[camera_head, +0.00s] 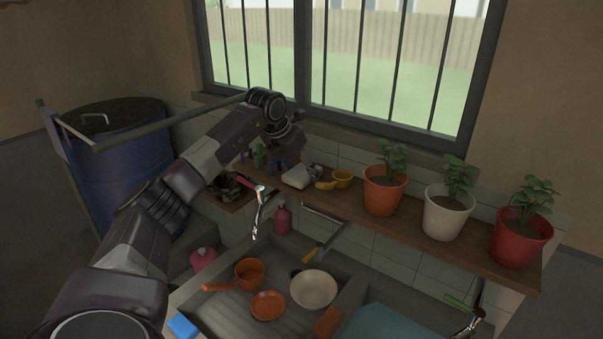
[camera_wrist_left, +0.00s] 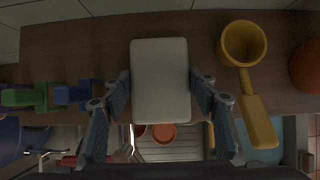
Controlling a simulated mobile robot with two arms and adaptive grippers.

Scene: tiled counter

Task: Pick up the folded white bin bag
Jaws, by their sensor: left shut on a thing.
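The folded white bin bag (camera_wrist_left: 160,55) is a pale, flat rectangular block on the wooden shelf under the window. In the head view the bag (camera_head: 296,179) sits left of the yellow scoop, partly hidden by my gripper. My left gripper (camera_head: 312,172) reaches down to it from above. In the left wrist view the two fingers of my left gripper (camera_wrist_left: 160,86) press on the bag's opposite sides. The gripper is shut on it. I cannot tell whether the bag is clear of the shelf. My right gripper is in neither view.
A yellow scoop (camera_wrist_left: 242,45) lies close right of the bag. Orange (camera_head: 384,197), white (camera_head: 445,218) and red (camera_head: 514,245) plant pots stand further along the shelf (camera_head: 340,200). Small green and blue items (camera_wrist_left: 72,95) sit left. Below, the sink holds dishes, including a pale bowl (camera_head: 313,289).

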